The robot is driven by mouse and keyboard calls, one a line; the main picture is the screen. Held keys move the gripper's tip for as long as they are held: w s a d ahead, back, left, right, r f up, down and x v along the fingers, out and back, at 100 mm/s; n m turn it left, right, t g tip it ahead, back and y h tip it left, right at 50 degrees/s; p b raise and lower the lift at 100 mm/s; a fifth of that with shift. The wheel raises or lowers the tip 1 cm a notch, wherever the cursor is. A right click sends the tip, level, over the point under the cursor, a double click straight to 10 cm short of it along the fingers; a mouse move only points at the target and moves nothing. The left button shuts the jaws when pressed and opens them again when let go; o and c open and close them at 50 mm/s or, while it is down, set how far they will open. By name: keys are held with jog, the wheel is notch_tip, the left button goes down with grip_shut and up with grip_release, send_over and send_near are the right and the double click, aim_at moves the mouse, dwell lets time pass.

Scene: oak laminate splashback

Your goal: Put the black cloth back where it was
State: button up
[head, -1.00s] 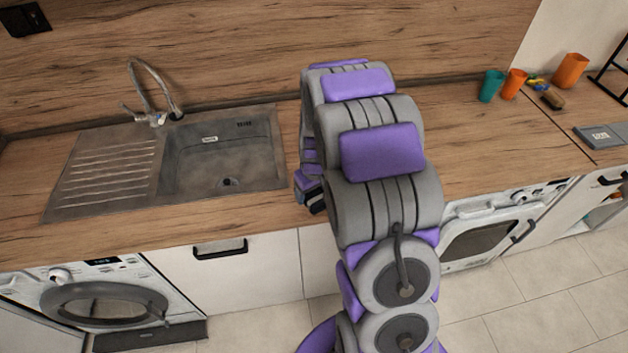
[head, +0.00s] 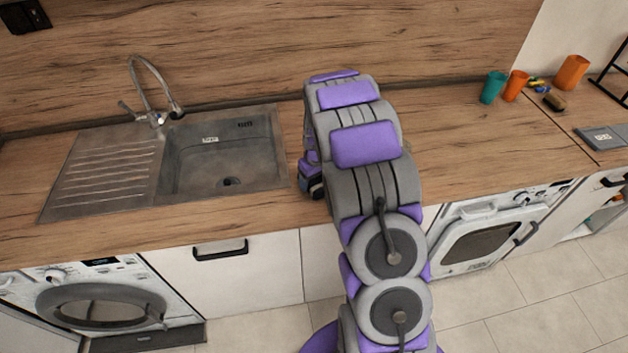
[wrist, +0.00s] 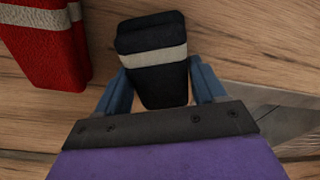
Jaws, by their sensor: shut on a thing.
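The black cloth (wrist: 155,84) is a folded dark bundle with a pale band across it, seen in the wrist view. My gripper (wrist: 158,68) is shut on it, with one blue-grey finger on each side. I cannot tell whether the cloth touches the worktop below. In the head view, only a bit of my gripper (head: 313,187) shows at the worktop, just right of the sink, and my arm hides the cloth.
A red folded cloth (wrist: 44,44) with a pale band lies left of the black cloth in the wrist view. The metal sink (head: 225,160) is beside my gripper. Teal (head: 492,87) and orange (head: 515,85) cups stand farther right. The worktop (head: 455,140) right of my arm is clear.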

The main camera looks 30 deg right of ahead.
aim_at(318, 183)
jog(key=o, duration=0.7)
jog(key=shift+s, duration=0.1)
jog(key=o, duration=0.4)
jog(key=shift+d, duration=0.2)
notch_tip(318, 183, up, 11)
jog(key=s+p, duration=0.2)
jog(key=s+a+r, duration=0.5)
jog(key=r, duration=0.1)
jog(key=s+a+r+g, duration=0.1)
jog(key=s+a+r, duration=0.1)
jog(key=s, duration=0.9)
jog(key=s+a+r+m+g, duration=0.1)
jog(key=s+a, duration=0.4)
jog(key=s, duration=0.5)
jog(key=s+a+r+g, duration=0.1)
jog(key=s+a+r, duration=0.2)
jog(key=s, duration=0.8)
jog(key=shift+s+a+r+g, duration=0.15)
jog(key=shift+s+a, duration=0.05)
jog(key=shift+a, duration=0.2)
jog(key=shift+s+a+r+g, duration=0.1)
jog(key=shift+s+a+g, duration=0.05)
jog(key=shift+a, duration=0.2)
